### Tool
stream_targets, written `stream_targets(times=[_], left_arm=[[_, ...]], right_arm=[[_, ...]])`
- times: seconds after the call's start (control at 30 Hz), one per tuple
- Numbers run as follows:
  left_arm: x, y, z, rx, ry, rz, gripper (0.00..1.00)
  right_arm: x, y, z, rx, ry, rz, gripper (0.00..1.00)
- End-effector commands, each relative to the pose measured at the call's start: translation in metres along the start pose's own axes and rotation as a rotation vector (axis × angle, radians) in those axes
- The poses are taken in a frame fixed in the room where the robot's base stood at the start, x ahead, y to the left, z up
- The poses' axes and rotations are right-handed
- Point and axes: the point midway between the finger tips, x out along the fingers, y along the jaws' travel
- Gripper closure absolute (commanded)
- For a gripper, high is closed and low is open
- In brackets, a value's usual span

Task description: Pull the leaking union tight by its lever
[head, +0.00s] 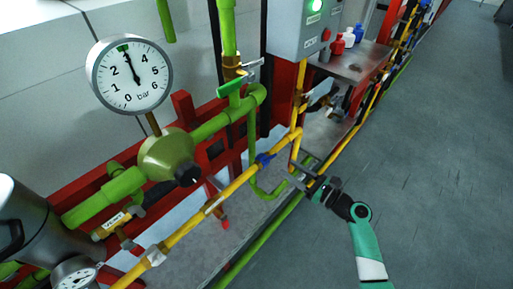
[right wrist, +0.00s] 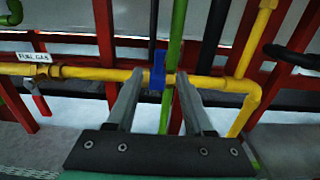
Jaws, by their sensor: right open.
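A blue lever piece (head: 264,160) sits on the yellow pipe (head: 232,188); I take it to be the union's lever. Contact cannot be told, and no leak is visible. My left gripper is not in view.
A pressure gauge (head: 129,75) stands above a green regulator (head: 167,157). A green-handled valve (head: 232,86) is behind. Red frame bars (right wrist: 107,50) and other pipes run close behind the yellow pipe. A grey control box (head: 300,28) is at the top. Open floor (head: 440,150) lies right.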

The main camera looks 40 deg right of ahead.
Motion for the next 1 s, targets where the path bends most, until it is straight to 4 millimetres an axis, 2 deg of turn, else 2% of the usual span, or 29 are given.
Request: stream_targets(times=[0.17,0.4,0.6,0.73,0.97,1.0], left_arm=[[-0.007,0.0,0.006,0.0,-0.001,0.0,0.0],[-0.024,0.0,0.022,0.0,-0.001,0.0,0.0],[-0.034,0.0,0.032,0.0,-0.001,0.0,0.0],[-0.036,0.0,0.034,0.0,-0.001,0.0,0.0],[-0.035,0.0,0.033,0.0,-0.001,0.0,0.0],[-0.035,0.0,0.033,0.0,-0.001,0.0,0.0]], right_arm=[[0.018,0.001,-0.001,-0.005,-0.001,0.005,0.47],[0.072,0.001,-0.003,-0.007,-0.003,0.006,0.47],[0.107,0.001,-0.002,-0.006,-0.002,0.005,0.47],[0.116,0.001,0.0,-0.006,-0.001,0.003,0.47],[0.117,0.001,0.002,-0.006,-0.001,0.003,0.47],[0.117,0.001,0.002,-0.006,-0.001,0.003,0.51]])
